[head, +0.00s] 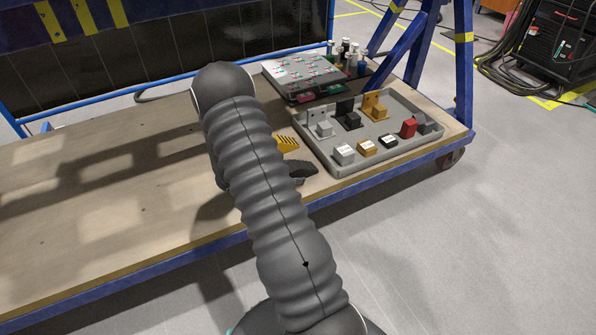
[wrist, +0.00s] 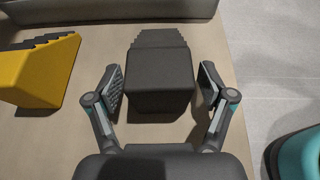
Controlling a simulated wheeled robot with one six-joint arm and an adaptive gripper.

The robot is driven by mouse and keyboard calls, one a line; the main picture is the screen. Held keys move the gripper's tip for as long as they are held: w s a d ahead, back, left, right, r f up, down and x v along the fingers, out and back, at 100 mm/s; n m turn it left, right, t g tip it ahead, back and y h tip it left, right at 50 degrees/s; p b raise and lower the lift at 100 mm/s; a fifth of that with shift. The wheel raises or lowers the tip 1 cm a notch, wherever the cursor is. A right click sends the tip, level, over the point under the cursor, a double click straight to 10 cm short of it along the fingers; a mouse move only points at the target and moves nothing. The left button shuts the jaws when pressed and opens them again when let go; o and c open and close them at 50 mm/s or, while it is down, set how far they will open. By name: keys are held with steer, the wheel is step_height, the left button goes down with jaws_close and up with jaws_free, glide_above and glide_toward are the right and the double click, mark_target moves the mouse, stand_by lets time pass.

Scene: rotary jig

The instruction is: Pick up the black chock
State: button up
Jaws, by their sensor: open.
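The black chock (wrist: 162,80) rests on the wooden bench top in the wrist view, its stepped end pointing away. My gripper (wrist: 161,84) is open, with one finger on each side of the chock. Gaps show between the fingers and its sides, so it is not gripped. In the head view my arm covers most of this spot, and I cannot tell the chock from the gripper in the dark shape there. A yellow chock (wrist: 40,70) sits to the left in the wrist view. It also shows beside my arm in the head view (head: 287,143).
A grey tray (head: 341,170) with several coloured blocks and brackets stands to the right on the bench (head: 110,215). Behind it are a panel with small parts (head: 298,75) and several bottles (head: 350,57). The left of the bench is clear. Blue frame posts (head: 463,60) rise at the right.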

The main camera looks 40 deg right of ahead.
steer(key=shift+s+d+f, duration=0.1)
steer(key=shift+d+f, duration=0.1)
steer(key=shift+d, duration=0.3)
steer(key=c, duration=1.5)
steer(key=shift+o, duration=0.2)
